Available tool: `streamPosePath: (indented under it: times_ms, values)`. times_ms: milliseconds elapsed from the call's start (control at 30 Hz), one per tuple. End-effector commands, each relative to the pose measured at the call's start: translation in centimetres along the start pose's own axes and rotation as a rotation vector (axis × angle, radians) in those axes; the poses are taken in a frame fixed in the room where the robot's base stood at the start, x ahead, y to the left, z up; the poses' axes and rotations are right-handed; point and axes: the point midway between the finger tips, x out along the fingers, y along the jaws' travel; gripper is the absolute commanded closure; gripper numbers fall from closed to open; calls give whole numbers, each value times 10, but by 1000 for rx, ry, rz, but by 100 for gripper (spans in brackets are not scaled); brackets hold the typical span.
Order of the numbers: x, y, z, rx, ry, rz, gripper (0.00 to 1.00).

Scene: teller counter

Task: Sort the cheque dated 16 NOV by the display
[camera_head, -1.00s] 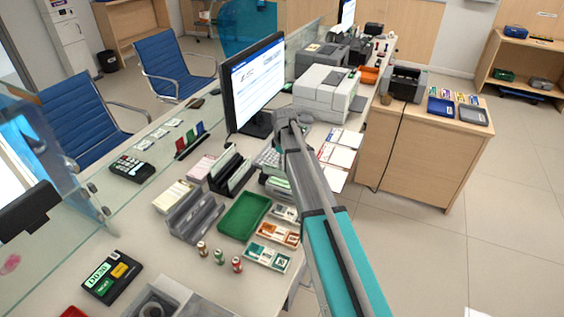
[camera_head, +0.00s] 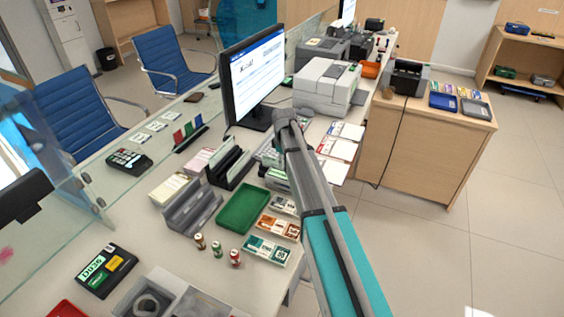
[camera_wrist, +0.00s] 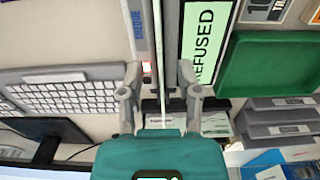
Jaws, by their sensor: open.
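The display (camera_head: 252,78) stands lit on the counter; its text is too small to read. Its dark edge shows at lower left in the wrist view (camera_wrist: 50,133). My gripper (camera_wrist: 160,80) is open, pointing down at the counter, with a thin pale upright edge between its fingers; I cannot tell whether that is a cheque or a divider. A green label reading REFUSED (camera_wrist: 208,42) lies just right of the fingers. White slips in a black holder (camera_wrist: 215,122) show behind the right finger. No 16 NOV date is readable. My arm hides the gripper in the head view.
A keyboard (camera_wrist: 65,97) lies left of my gripper and a green tray (camera_wrist: 275,65) right of it. Grey (camera_head: 190,208) and black (camera_head: 230,165) upright racks stand near the green tray. A white printer (camera_head: 325,85) stands beyond the display. A glass screen edges the counter.

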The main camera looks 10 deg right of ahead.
Motion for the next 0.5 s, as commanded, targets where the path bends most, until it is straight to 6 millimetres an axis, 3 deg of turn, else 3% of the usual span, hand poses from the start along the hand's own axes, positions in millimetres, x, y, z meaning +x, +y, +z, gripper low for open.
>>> streamPosePath:
  times_ms: [67,300,500]
  values:
    - [0,0,0,0,0,0,58]
    - [0,0,0,0,0,0,100]
    - [0,0,0,0,0,0,100]
